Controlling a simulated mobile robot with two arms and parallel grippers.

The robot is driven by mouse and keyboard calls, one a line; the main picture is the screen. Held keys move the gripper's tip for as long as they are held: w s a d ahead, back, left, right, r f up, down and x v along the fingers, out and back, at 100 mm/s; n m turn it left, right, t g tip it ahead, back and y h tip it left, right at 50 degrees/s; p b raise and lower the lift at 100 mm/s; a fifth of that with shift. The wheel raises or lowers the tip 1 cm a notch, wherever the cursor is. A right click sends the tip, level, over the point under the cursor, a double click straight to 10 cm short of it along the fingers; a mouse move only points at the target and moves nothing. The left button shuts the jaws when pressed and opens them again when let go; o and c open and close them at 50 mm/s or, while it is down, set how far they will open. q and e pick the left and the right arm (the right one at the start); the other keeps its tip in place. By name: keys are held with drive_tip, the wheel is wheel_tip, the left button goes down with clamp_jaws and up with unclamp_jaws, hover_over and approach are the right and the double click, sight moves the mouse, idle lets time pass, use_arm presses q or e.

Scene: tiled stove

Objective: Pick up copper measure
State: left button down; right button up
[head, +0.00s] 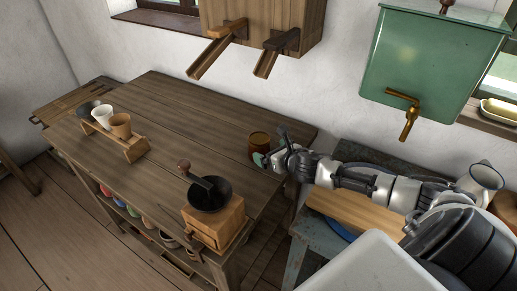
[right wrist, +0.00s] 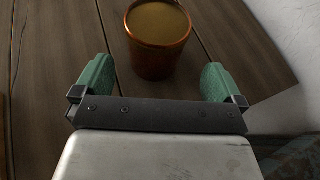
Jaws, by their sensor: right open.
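The copper measure (head: 259,143) is a small round copper-brown cup near the right end of the wooden table. In the right wrist view the copper measure (right wrist: 158,52) stands upright just ahead of the fingers, filled with or showing a brownish top. My right gripper (head: 264,158) is right beside it. In the right wrist view my right gripper (right wrist: 155,80) is open, its two green fingers apart, with the measure's near side roughly centred in line with the gap. I cannot tell whether either finger touches it. My left gripper is not in view.
A coffee grinder (head: 213,215) stands at the table's front. A wooden rack with cups (head: 121,126) stands at the left. The wooden table (head: 190,125) is bare between them. A green tank (head: 430,65) and a wooden box with spouts (head: 262,25) hang on the wall.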

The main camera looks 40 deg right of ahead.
sight(265, 150)
drive_tip(key=x, duration=0.3)
drive_tip(key=shift+w+a+f, duration=0.1)
drive_tip(key=shift+a, duration=0.2)
drive_tip(key=shift+x, duration=1.1)
drive_tip(key=shift+w+f, duration=0.15)
drive_tip(key=shift+f, duration=0.05)
drive_tip(key=c, duration=0.9)
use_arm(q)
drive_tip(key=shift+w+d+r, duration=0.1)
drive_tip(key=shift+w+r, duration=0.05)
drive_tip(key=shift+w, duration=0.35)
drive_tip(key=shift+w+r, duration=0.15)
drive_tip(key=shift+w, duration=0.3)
use_arm(e)
drive_tip(key=shift+c, duration=1)
drive_tip(key=shift+r, duration=0.1)
